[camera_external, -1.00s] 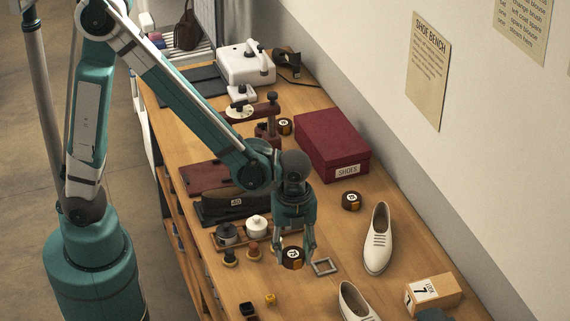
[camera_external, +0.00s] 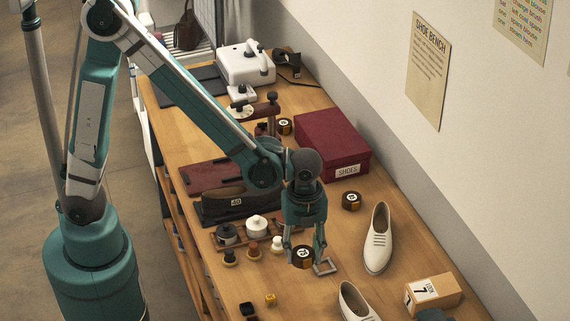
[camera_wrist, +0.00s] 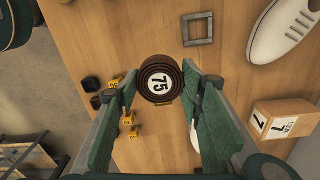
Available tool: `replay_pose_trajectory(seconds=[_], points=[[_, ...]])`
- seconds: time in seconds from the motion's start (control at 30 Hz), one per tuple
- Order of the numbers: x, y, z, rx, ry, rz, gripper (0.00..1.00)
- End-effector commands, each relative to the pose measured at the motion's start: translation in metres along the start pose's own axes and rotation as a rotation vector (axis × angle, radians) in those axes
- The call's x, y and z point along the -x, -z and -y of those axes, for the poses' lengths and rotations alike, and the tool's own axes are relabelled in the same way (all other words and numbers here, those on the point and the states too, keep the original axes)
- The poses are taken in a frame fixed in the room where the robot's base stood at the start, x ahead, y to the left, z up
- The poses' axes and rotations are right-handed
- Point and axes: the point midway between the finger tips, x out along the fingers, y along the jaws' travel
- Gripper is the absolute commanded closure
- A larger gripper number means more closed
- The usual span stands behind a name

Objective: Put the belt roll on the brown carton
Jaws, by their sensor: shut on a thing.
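A dark brown belt roll marked 75 (camera_external: 303,257) is between the fingers of my gripper (camera_external: 304,260), which is shut on it. In the wrist view the roll (camera_wrist: 160,80) sits between the two fingertips (camera_wrist: 163,88), its label facing the camera. The gripper is over the bench, close to a small grey square frame (camera_external: 325,267); the roll's exact height above the wood is hard to tell. The brown carton (camera_external: 445,288), with a white label reading 7, stands at the front right, apart from the gripper. It also shows in the wrist view (camera_wrist: 290,114).
White shoes (camera_external: 377,238) (camera_external: 354,303) stand between the gripper and the carton. Other belt rolls (camera_external: 351,201) (camera_external: 284,127) sit by the red shoe box (camera_external: 325,142). Spools (camera_external: 257,226) stand left of the gripper; small yellow (camera_external: 270,299) and black (camera_external: 247,309) blocks lie in front.

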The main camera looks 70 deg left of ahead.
Motion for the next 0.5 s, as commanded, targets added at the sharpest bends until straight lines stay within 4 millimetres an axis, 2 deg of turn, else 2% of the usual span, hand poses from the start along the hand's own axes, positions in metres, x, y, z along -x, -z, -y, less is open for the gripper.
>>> replay_pose_trajectory(seconds=[0.5], points=[[0.029, 0.044, 0.123, -0.008, 0.000, 0.000, 0.76]])
